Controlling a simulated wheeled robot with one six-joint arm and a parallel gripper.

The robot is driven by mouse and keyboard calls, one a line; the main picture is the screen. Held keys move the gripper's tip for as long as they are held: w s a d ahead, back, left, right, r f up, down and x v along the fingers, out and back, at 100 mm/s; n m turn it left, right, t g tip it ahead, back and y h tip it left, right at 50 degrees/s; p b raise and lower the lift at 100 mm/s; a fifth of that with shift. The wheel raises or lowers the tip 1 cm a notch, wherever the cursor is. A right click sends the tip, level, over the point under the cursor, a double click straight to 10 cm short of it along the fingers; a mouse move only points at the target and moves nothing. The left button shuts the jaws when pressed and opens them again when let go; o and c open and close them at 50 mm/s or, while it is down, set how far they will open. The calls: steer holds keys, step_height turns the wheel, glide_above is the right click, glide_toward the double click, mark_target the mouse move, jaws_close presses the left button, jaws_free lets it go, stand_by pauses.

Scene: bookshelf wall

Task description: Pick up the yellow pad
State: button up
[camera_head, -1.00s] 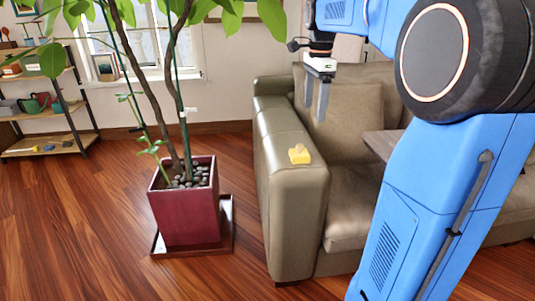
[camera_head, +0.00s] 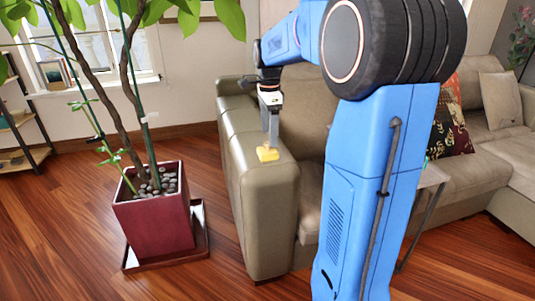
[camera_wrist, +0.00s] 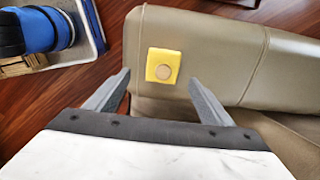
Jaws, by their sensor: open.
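The yellow pad (camera_head: 268,154) lies flat on top of the olive sofa's near armrest (camera_head: 252,188). In the wrist view the yellow pad (camera_wrist: 164,65) is a small square with a round tan piece on it. My gripper (camera_head: 271,143) hangs over the armrest, its fingers pointing down close to the pad. In the wrist view my gripper (camera_wrist: 159,80) is open, with one finger to each side and the pad just beyond the tips, roughly centred between them. Nothing is held. Whether the fingertips touch the pad cannot be told.
A potted plant in a red square pot (camera_head: 155,215) stands on the wooden floor left of the sofa. A small table (camera_head: 433,176) stands at the right, partly hidden by my arm. Sofa cushions (camera_head: 308,108) rise behind the armrest. Floor in front of the armrest is clear.

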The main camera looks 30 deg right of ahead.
mark_target(268, 143)
steer(key=shift+w+a+f, duration=0.1)
steer(key=shift+w+f, duration=0.05)
steer(key=shift+f, duration=1.3)
steer(key=shift+w+f, duration=0.15)
steer(key=shift+f, duration=1.3)
steer(key=c, duration=1.1)
